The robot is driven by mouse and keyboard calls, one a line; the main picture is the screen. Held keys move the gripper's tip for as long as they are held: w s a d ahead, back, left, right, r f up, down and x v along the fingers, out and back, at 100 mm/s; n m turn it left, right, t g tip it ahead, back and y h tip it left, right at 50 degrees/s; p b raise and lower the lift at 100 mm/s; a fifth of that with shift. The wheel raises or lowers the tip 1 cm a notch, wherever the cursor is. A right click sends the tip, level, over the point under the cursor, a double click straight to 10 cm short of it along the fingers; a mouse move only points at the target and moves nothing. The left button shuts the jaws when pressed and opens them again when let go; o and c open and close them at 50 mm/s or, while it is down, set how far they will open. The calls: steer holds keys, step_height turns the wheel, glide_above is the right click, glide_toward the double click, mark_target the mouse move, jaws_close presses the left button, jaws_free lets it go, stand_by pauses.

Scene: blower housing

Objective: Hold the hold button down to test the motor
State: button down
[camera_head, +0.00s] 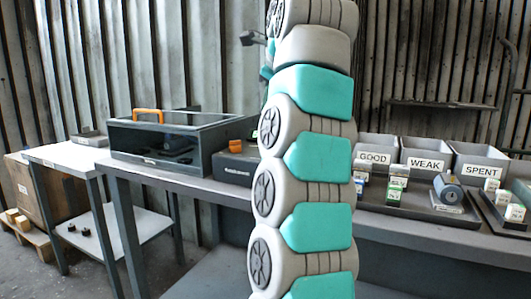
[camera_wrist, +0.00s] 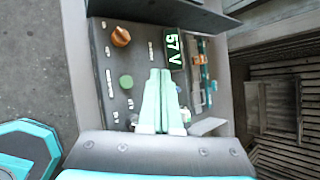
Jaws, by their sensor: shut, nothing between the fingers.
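In the wrist view a dark control panel (camera_wrist: 108,60) carries a round green button (camera_wrist: 126,81), an orange knob (camera_wrist: 120,37) and a lit display (camera_wrist: 173,48) reading "57 V". The small labels are too blurred to read, so I cannot tell which control is the hold button. My gripper (camera_wrist: 160,72) is shut and empty over the panel, right of the green button and below the display. I cannot tell whether its tips touch the panel. In the head view the panel's box (camera_head: 232,165) stands on the bench, partly behind my arm; my gripper is out of sight there.
A glass-lidded case (camera_head: 150,150) with an orange handle stands left of the box.

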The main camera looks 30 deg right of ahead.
steer(key=shift+s+a, duration=0.1)
steer(key=shift+s, duration=0.05)
steer(key=f+b, duration=0.3)
steer(key=f, duration=0.3)
steer(key=shift+w, duration=0.2)
step_height(320, 180, down, 3)
steer(key=b, duration=0.3)
steer(key=shift+f+b, duration=0.75)
steer(key=shift+b, duration=0.55)
stand_by(2.7)
steer(key=shift+r, duration=0.1)
stand_by(2.0)
steer(key=shift+r+p, duration=0.7)
steer(key=shift+r, duration=0.1)
